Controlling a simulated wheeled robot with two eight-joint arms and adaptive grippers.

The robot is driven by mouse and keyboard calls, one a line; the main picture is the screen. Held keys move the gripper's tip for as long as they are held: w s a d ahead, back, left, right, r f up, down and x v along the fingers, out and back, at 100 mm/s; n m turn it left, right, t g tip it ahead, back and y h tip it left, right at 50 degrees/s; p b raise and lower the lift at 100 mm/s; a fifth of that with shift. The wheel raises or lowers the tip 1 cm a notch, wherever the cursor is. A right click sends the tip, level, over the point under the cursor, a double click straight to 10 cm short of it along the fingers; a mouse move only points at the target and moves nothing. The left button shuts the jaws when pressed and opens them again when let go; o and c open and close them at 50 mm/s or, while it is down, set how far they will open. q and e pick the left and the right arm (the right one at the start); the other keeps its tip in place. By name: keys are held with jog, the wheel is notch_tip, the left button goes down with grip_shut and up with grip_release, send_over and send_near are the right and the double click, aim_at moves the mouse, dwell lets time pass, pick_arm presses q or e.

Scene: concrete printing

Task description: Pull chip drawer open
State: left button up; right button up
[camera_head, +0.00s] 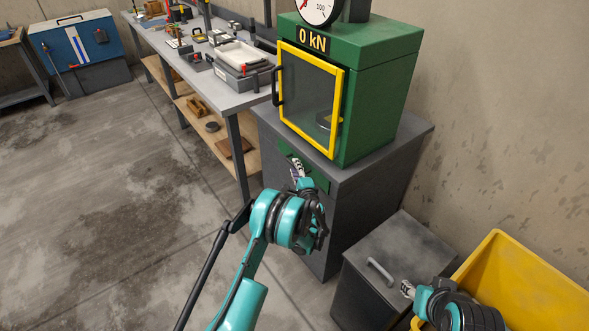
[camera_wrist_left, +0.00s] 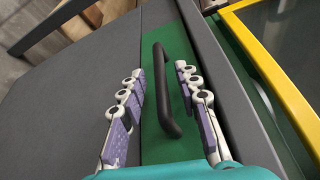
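The chip drawer has a green front (camera_head: 320,180) set in the grey cabinet under the green press; my left gripper hides much of it in the head view. In the left wrist view, the green drawer front (camera_wrist_left: 183,105) carries a black bar handle (camera_wrist_left: 167,95). My left gripper (camera_head: 297,168) is at the drawer front. In the wrist view, its fingers (camera_wrist_left: 160,72) are spread on either side of the handle, with gaps showing. The drawer looks closed. My right gripper (camera_head: 407,289) is at the lower right, near a grey bin; its opening is unclear.
The green press (camera_head: 380,95) with a yellow-framed door (camera_head: 342,115) stands on the grey cabinet (camera_head: 360,205). A grey lidded bin (camera_head: 400,250) and a yellow container (camera_head: 530,265) stand at lower right. A workbench (camera_head: 228,92) with tools runs left. Floor at left is clear.

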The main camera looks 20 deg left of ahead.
pick_arm(q)
jog(key=shift+x, duration=0.9)
jog(key=shift+r, duration=0.1)
grip_shut()
